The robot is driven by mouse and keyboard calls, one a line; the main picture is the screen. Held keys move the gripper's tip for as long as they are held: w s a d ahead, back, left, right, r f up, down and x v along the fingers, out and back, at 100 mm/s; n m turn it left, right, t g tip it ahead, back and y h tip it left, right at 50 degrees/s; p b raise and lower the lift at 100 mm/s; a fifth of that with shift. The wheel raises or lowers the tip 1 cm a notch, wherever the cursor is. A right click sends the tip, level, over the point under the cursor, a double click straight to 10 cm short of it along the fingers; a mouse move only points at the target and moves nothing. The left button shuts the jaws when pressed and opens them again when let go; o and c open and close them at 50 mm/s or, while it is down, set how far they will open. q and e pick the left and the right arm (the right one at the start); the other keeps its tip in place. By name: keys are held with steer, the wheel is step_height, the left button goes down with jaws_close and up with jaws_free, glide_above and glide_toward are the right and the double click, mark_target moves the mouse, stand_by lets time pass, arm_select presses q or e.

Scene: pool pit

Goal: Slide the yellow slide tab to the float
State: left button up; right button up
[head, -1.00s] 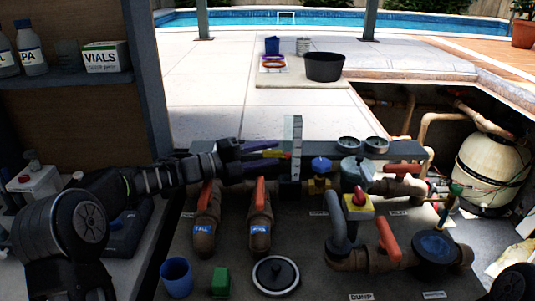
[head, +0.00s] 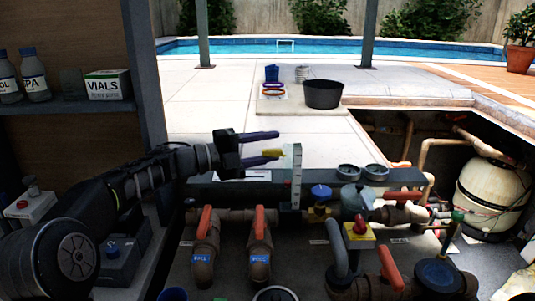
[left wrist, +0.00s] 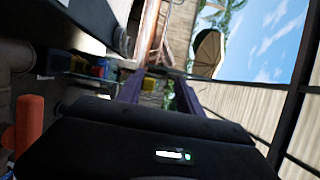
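The yellow slide tab (head: 273,153) is near the top of the left side of the clear upright flow tube (head: 297,168). A small red mark, likely the float (head: 287,183), shows lower on the tube, below the tab's level. My left gripper (head: 277,147) reaches in from the left with its purple fingers apart, one above and one below the tab. The tab is close to the lower finger; I cannot tell whether they touch. In the left wrist view the yellow tab (left wrist: 150,83) shows between the fingers, nearer the left one. My right gripper is out of view.
Two red-handled valves (head: 205,222) stand below the left arm. A blue-capped fitting (head: 321,192) and a yellow box with a red knob (head: 359,230) stand right of the tube. A shelf post (head: 148,75) rises at left. Open paving lies behind.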

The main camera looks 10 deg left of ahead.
arm_select(q)
steer(key=shift+r, duration=0.1)
steer(key=b+v, duration=0.1)
steer(key=v, duration=0.8)
stand_by(0.7)
stand_by(0.6)
